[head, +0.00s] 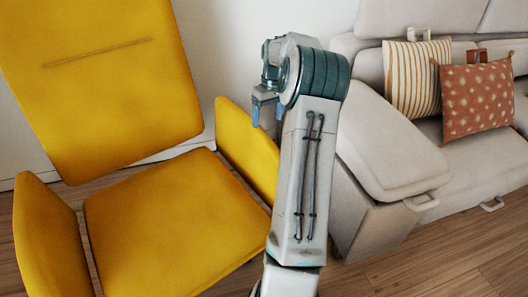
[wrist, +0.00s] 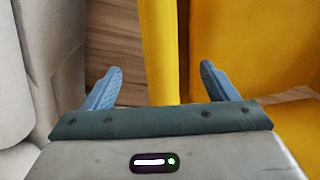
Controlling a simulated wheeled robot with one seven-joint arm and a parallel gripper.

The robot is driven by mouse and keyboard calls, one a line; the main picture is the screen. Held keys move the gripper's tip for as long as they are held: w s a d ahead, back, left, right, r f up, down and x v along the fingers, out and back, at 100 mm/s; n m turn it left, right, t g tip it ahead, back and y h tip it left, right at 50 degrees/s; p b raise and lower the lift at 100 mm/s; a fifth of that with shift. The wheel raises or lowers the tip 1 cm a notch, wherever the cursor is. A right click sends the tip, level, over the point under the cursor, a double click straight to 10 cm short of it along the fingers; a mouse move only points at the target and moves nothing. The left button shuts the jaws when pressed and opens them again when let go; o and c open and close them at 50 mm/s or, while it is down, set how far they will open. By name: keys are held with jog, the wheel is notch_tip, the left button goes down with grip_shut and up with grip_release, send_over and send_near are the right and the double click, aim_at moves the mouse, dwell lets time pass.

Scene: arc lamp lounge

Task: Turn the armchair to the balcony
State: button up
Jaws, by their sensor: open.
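The yellow armchair (head: 175,220) fills the left of the head view, with its tall back at the wall side and an armrest on each side of the seat. My gripper (head: 264,108) is at the top of its right armrest (head: 240,142), and my arm hides part of that armrest. In the wrist view my gripper (wrist: 160,84) has its blue fingers spread wide. The yellow armrest (wrist: 159,45) runs between them, with a gap to each finger. I cannot tell how deep the fingers reach beside it. The balcony does not show.
A light grey sofa (head: 385,150) stands close to the right of the armchair, with a striped cushion (head: 411,80) and a rust patterned cushion (head: 478,98). A pale wall (head: 230,45) is behind. Bare wooden floor (head: 450,265) lies at the front right.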

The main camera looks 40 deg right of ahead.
aim_at(264, 147)
jog(key=f+b, duration=0.1)
jog(key=f, duration=0.3)
jog(key=a+f+b, duration=0.1)
jog(key=f+b, duration=0.1)
jog(key=f, duration=0.2)
jog(key=f+b, duration=0.2)
jog(key=f, duration=0.2)
jog(key=shift+a+f, duration=0.2)
jog(key=shift+a, duration=0.1)
